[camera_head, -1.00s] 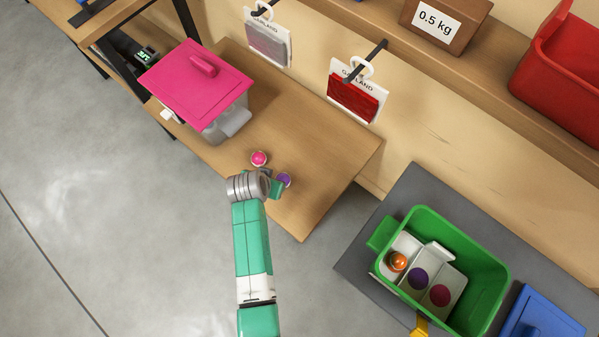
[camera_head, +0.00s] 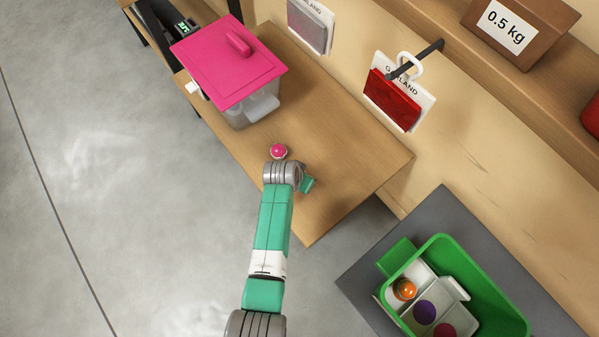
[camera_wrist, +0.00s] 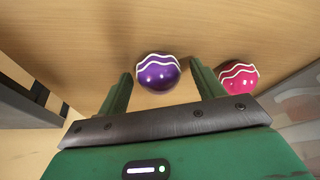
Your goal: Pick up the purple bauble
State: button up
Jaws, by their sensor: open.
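The purple bauble (camera_wrist: 158,74), with white wavy lines, rests on the wooden shelf (camera_head: 350,180). In the wrist view it sits between the tips of my gripper's two green fingers (camera_wrist: 161,70), with small gaps on both sides. My gripper (camera_head: 306,184) is open and low over the shelf. In the head view my wrist and gripper hide the purple bauble. A pink bauble (camera_head: 279,151) lies close by; in the wrist view it shows just outside the right finger (camera_wrist: 238,78).
A clear box with a pink lid (camera_head: 228,60) stands on the shelf at upper left. A green bin (camera_head: 487,283) at lower right holds a white tray with an orange bauble (camera_head: 404,289) and flat-looking purple and dark pink circles. Garland packs (camera_head: 393,100) hang above.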

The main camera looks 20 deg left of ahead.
jog(key=shift+c, duration=0.4)
jog(key=c, duration=1)
jog(key=shift+r, duration=0.15)
jog(key=shift+r+p, duration=0.3)
jog(key=shift+p, duration=0.05)
notch_tip(320, 180, up, 4)
jog(key=p, duration=0.2)
jog(key=shift+f+p, duration=0.2)
jog(key=shift+p, duration=0.1)
jog(key=s+p, duration=0.2)
jog(key=s, duration=0.3)
jog(key=s+p, duration=0.2)
jog(key=s, duration=0.3)
jog(key=s+p, duration=0.2)
jog(key=s, duration=0.4)
jog(key=shift+r, duration=0.35)
